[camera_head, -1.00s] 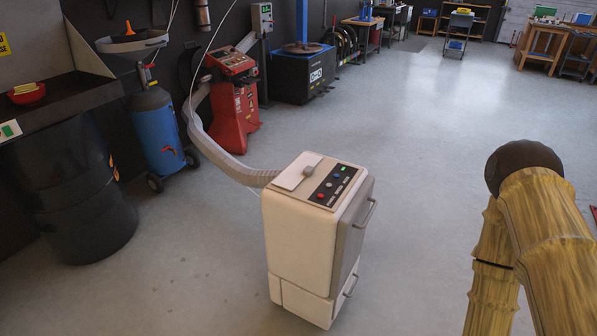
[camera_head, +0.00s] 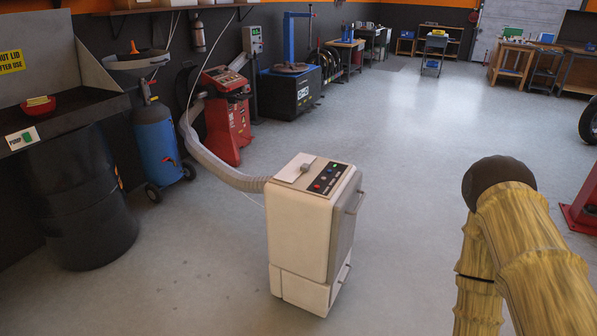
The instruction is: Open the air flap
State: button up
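A white cabinet-like machine (camera_head: 297,235) stands upright on the floor in the middle of the head view. On its top are a light flat flap-like plate (camera_head: 297,169) with a small grey knob (camera_head: 305,168), and a dark panel (camera_head: 327,178) with coloured buttons. The plate looks flat against the top; I cannot tell for sure that it is the air flap. A grey ribbed hose joins the machine's left side. My arm shows at the right, apart from the machine. My gripper is not in view.
A black drum (camera_head: 80,200) and a blue tank on wheels (camera_head: 158,140) stand at the left. A red machine (camera_head: 228,115) stands behind, and the hose (camera_head: 215,165) runs towards it. A red base (camera_head: 582,205) is at the right edge.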

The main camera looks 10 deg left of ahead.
aim_at(301, 163)
jog(key=u, duration=0.9)
jog(key=i, duration=1)
jog(key=u, duration=0.1)
